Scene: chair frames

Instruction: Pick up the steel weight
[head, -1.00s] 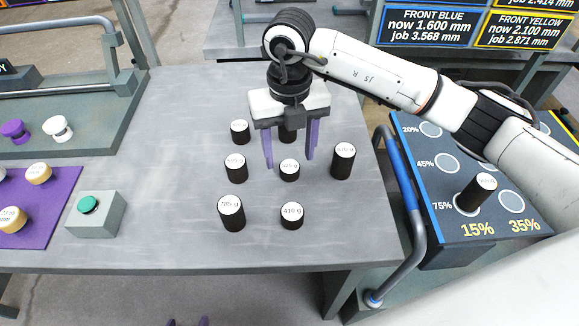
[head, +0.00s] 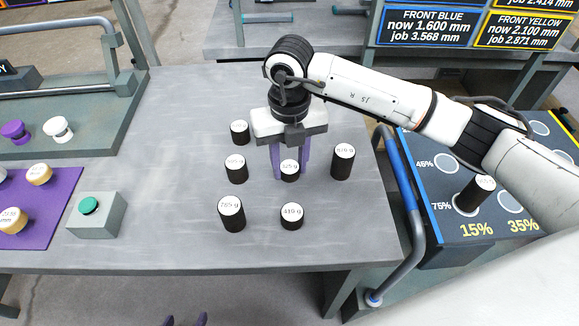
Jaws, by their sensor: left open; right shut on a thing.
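Several black cylindrical weights with white labelled tops stand on the grey table. My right gripper (head: 291,174) points down with its purple fingers shut on the small middle weight (head: 289,175), one finger on each side. That weight looks upright; I cannot tell if it touches the table. Around it stand the 785 g weight (head: 232,216), the 419 g weight (head: 291,218), a tall weight (head: 342,165) at right, and two weights at left (head: 237,172) and back left (head: 240,135). My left gripper (head: 186,321) shows only its two separated fingertips at the bottom edge, open and empty.
A grey box with a green button (head: 95,214) and a purple mat (head: 58,217) lie at left. A blue-edged board (head: 460,230) at right, with percent marks, bears one black weight (head: 476,192). A blue and grey rail (head: 408,190) stands between table and board.

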